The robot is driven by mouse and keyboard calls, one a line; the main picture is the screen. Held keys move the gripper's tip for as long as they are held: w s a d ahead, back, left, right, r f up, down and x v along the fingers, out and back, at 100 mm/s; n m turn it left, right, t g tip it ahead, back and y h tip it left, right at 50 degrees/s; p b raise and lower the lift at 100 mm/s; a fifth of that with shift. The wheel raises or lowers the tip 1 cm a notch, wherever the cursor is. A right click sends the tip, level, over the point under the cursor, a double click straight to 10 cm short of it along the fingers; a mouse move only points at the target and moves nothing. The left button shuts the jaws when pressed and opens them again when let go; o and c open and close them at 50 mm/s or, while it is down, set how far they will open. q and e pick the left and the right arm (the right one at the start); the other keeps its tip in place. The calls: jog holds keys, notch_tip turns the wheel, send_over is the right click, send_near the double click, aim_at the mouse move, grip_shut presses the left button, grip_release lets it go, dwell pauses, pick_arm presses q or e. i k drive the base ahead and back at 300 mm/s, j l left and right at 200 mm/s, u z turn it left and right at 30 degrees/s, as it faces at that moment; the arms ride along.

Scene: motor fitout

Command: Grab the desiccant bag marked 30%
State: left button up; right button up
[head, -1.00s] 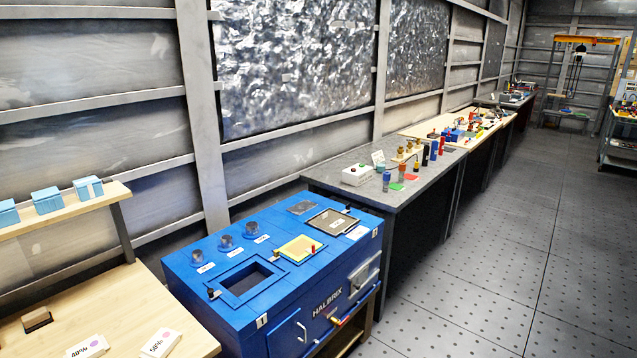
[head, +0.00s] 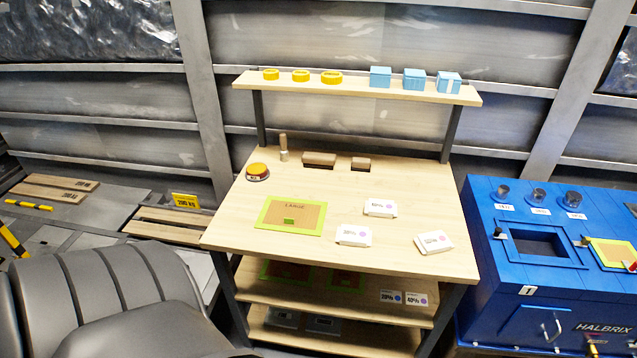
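Three white desiccant bags with small printed percent labels lie flat and apart on the wooden workbench (head: 290,255). One bag (head: 380,207) lies farther back, one bag (head: 353,235) lies in front of it to the left, and one bag (head: 434,242) lies near the right edge. The labels are too small to read surely now, so I cannot tell which is marked 30%. Neither of my grippers shows in the head view.
A green-edged mat (head: 290,228) and a yellow-topped button (head: 257,171) are on the bench. An upper shelf (head: 360,90) holds yellow tins and blue boxes. The blue machine (head: 545,290) stands right, a grey ribbed seat-like thing (head: 110,300) lower left. Percent cards (head: 403,298) show below.

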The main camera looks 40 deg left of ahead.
aim_at(346, 235)
jog(key=u, duration=1.05)
